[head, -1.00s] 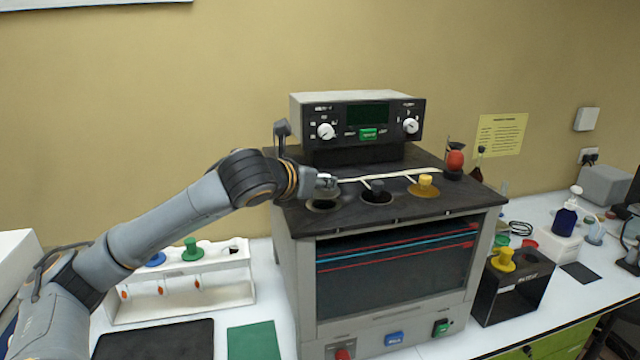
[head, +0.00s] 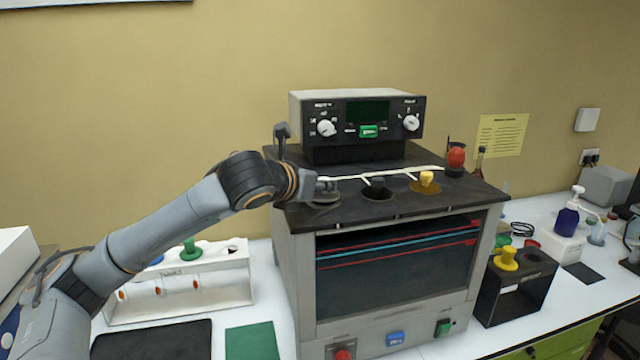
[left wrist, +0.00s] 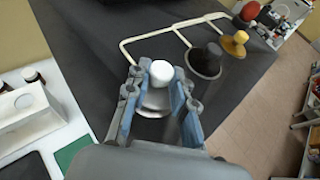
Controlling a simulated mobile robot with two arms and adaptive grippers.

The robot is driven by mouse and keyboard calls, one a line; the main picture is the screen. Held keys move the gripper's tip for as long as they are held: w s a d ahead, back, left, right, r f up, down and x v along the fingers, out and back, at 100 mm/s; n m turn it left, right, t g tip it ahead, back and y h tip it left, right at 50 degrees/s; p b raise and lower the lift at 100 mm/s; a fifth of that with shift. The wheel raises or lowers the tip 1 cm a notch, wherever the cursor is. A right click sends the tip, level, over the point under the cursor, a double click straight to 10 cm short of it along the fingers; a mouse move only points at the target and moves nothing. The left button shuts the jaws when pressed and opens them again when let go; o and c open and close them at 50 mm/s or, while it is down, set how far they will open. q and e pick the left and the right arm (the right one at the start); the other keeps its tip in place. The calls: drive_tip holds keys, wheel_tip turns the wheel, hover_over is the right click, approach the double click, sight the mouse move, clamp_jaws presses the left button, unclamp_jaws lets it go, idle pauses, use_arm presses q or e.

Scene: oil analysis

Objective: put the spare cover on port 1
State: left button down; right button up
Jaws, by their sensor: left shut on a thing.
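The spare cover, a grey disc (head: 325,198) with a white knob (left wrist: 161,73), is at port 1, the leftmost port on the dark top of the bath (head: 430,207). My left gripper (head: 322,185) is shut on the knob; in the left wrist view its blue-padded fingers (left wrist: 160,80) stand on both sides of it. The disc hides the port opening. I cannot tell whether it is fully seated. A black cover (head: 377,185) sits at the middle port and a yellow cover (head: 426,181) at the right one. My right gripper is not in view.
A control box (head: 357,118) stands at the back of the bath's top. A white pipe (head: 345,176) runs behind the ports. A white rack (head: 180,285) with a green stopper (head: 191,250) stands left; a black box (head: 513,285) with a yellow stopper (head: 506,258) stands right.

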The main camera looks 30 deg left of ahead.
use_arm(q)
drive_tip(key=shift+f, duration=0.45)
idle(0.3)
drive_tip(key=c, duration=1)
unclamp_jaws()
drive_tip(key=shift+c, duration=0.2)
drive_tip(key=shift+s, duration=0.1)
drive_tip(key=v, duration=1.2)
drive_tip(key=shift+f, duration=0.1)
